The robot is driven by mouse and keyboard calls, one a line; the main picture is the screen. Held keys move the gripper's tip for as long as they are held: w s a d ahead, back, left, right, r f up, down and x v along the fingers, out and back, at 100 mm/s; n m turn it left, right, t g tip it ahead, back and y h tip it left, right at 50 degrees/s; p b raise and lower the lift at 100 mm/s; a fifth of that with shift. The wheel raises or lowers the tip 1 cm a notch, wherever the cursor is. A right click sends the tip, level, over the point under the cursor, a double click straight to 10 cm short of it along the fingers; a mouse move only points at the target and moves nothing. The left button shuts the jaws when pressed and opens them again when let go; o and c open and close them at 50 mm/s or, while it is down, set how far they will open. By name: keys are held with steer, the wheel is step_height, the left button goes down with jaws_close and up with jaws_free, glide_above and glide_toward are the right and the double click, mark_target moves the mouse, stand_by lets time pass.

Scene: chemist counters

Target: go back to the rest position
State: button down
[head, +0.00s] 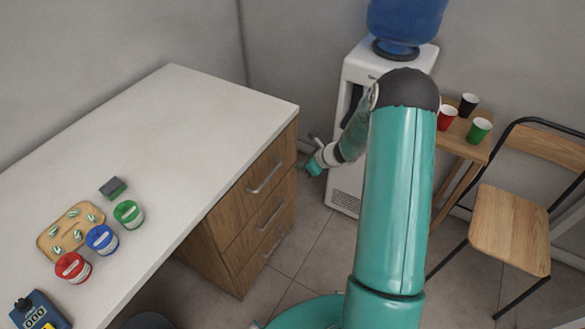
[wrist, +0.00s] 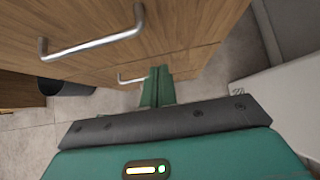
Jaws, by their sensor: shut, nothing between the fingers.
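My gripper (head: 313,166) is at the right end of the counter, close to the front of the wooden drawer unit (head: 225,229). In the wrist view its green fingers (wrist: 157,86) are together with nothing between them. They point down past the drawer fronts toward the floor. The drawer handles stand near the fingers, the upper handle (wrist: 92,43) to the left and a lower handle (wrist: 131,78) just beside them. I cannot tell from these views whether the fingers touch the lower handle.
The white counter (head: 190,130) bears a tray (head: 45,240) of striped pieces, red (head: 73,267), blue (head: 102,240) and green (head: 128,214) jars, a sponge (head: 113,187) and a blue device (head: 40,312). A water dispenser (head: 345,190), small table (head: 462,145) and chair (head: 510,230) stand right. Tiled floor is open between.

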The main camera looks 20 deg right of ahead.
steer(key=shift+v, duration=2.1)
steer(key=s+a+r+n+g, duration=0.1)
steer(key=s+a+r+n, duration=0.3)
steer(key=r, duration=0.3)
steer(key=s+a+r+n+g, duration=0.1)
steer(key=s+a+r+n, duration=0.1)
steer(key=a+r+n, duration=0.4)
steer(key=s+a+r+n, duration=0.3)
steer(key=r+n, duration=0.1)
steer(key=r, duration=0.4)
steer(key=s+a+r+n+h, duration=0.1)
steer(key=s+r+n+h, duration=0.1)
steer(key=s, duration=0.5)
steer(key=s+a+r+n+h, duration=0.1)
steer(key=s+r+n, duration=0.4)
steer(key=s+n, duration=0.2)
steer(key=s+a+r+n+h, duration=0.1)
steer(key=s+r+n+h, duration=0.1)
steer(key=s+r+n, duration=0.2)
steer(key=s+n, duration=0.1)
steer(key=s, duration=0.1)
steer(key=shift+s+t+h, duration=0.3)
steer(key=shift+s, duration=0.1)
steer(key=shift+a+n, duration=0.2)
steer(key=shift+n, duration=0.1)
